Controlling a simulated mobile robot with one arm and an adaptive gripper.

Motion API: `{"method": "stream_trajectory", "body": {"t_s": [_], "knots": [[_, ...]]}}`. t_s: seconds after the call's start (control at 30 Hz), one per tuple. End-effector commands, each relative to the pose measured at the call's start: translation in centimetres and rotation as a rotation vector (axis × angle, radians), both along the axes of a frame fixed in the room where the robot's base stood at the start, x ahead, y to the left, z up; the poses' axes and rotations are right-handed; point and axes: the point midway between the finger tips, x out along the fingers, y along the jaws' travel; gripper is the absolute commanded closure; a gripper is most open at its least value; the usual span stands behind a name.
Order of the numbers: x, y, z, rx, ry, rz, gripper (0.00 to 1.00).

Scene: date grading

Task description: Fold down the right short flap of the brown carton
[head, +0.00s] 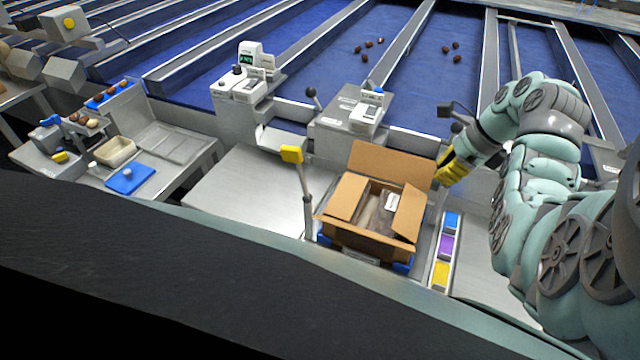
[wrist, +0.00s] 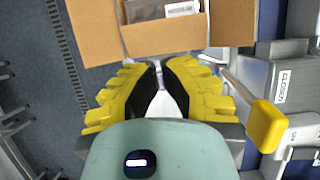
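The brown carton (head: 372,242) stands on the bench, a wrapped item with a white label (head: 391,202) inside. Its right short flap (head: 409,213) leans inward over the right side of the opening; whether it lies fully flat I cannot tell. The left short flap (head: 346,196) also lies inward. The back long flap (head: 392,164) stands up and the front one extends outward. My gripper (head: 449,168) is just right of the carton, apart from the right flap. In the wrist view, my gripper (wrist: 160,66) has its tips close together, nothing held, below the right flap (wrist: 165,36).
A yellow-headed post (head: 291,154) stands left of the carton; a similar yellow head (wrist: 265,125) is close right of my gripper in the wrist view. A strip of blue, purple and yellow blocks (head: 435,274) lies right of the carton. The bench at left (head: 247,195) is clear.

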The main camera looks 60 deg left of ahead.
Motion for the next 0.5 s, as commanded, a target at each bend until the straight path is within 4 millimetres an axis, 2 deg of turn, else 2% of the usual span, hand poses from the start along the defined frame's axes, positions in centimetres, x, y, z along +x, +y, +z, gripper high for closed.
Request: {"method": "stream_trajectory", "body": {"t_s": [0.5], "knots": [[-1.4,2.1,-6.3,0.000,0.002,0.003,1.00]]}}
